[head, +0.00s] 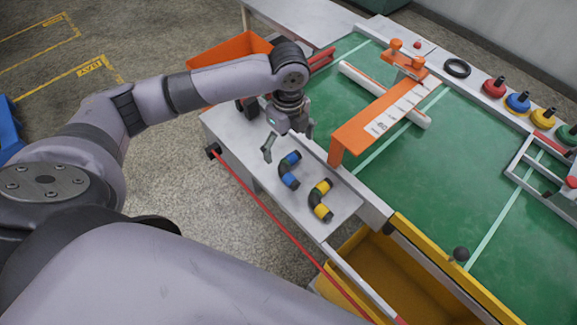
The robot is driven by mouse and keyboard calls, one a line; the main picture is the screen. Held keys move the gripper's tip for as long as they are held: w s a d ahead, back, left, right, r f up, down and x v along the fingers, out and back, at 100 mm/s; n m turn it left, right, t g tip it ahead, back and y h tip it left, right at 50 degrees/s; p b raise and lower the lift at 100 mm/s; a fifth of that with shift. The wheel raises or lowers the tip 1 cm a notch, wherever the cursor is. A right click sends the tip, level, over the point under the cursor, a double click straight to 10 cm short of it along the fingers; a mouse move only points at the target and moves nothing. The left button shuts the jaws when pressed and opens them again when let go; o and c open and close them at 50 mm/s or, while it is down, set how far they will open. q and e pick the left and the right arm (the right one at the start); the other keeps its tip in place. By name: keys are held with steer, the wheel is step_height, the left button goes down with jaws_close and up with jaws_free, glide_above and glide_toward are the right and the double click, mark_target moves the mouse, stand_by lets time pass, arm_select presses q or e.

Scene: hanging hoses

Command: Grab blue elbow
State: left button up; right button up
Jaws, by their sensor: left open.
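The blue elbow (290,168) is a black bent fitting with blue bands. It lies on the light grey side shelf (342,207) along the near edge of the green table. A similar elbow with yellow bands (321,200) lies just to its right and nearer to me. My left gripper (288,149) hangs above the shelf with its fingers apart and pointing down. It is empty and close to the blue elbow, at its upper left in the picture. I cannot tell whether a finger touches the elbow. My right gripper is not in view.
An orange bridge (375,122) with a white tube (384,95) stands on the green table (480,150) beyond the shelf. An orange bin (230,52) is behind my left arm. A yellow bin (365,265) is below right. A red rod (270,215) runs along the near side.

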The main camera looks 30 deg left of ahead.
mark_target(289, 163)
arm_select(q)
steer(key=shift+s+d+f, duration=0.1)
steer(key=shift+d+f, duration=0.05)
steer(key=shift+f, duration=1.6)
steer(key=shift+d+f, duration=0.15)
steer(key=shift+f, duration=1.6)
steer(key=shift+c, duration=0.2)
steer(key=c, duration=1.1)
